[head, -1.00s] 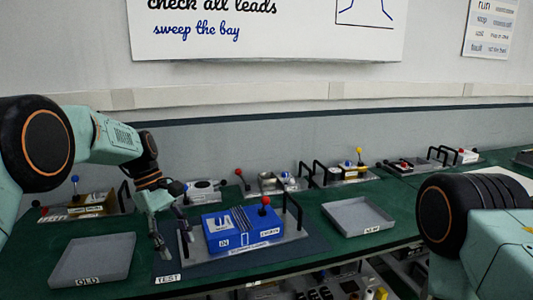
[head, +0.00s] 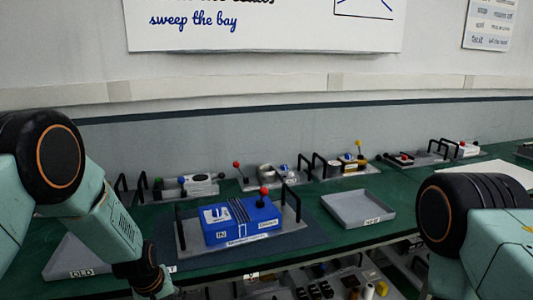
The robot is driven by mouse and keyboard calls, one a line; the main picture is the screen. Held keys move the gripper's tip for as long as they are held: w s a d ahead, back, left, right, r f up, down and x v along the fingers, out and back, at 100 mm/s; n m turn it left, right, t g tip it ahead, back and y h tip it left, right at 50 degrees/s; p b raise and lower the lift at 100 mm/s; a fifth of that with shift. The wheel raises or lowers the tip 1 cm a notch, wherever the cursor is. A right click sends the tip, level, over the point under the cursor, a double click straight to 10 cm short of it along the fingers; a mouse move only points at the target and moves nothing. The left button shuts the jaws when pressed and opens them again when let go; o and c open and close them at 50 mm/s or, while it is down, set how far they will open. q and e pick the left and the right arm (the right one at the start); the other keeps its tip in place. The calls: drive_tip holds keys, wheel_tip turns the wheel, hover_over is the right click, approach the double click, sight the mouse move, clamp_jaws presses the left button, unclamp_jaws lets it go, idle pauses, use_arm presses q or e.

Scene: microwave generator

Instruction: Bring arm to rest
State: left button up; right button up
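My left arm comes in from the left and bends down at the front edge of the green table (head: 408,202). Its wrist is at the bottom edge of the head view, in front of the OLD tray, and the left gripper's fingers are out of view. My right arm shows only as a shoulder and link at the right edge; its gripper is out of view. The blue box (head: 240,222) with a red-knobbed lever (head: 263,191) sits on a grey plate between black handles, apart from both arms.
A grey tray labelled OLD (head: 68,256) is partly hidden behind my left arm. An empty grey tray (head: 357,208) stands right of the blue box. Several devices with coloured knobs line the back by the wall. Small parts lie on a shelf below (head: 325,291).

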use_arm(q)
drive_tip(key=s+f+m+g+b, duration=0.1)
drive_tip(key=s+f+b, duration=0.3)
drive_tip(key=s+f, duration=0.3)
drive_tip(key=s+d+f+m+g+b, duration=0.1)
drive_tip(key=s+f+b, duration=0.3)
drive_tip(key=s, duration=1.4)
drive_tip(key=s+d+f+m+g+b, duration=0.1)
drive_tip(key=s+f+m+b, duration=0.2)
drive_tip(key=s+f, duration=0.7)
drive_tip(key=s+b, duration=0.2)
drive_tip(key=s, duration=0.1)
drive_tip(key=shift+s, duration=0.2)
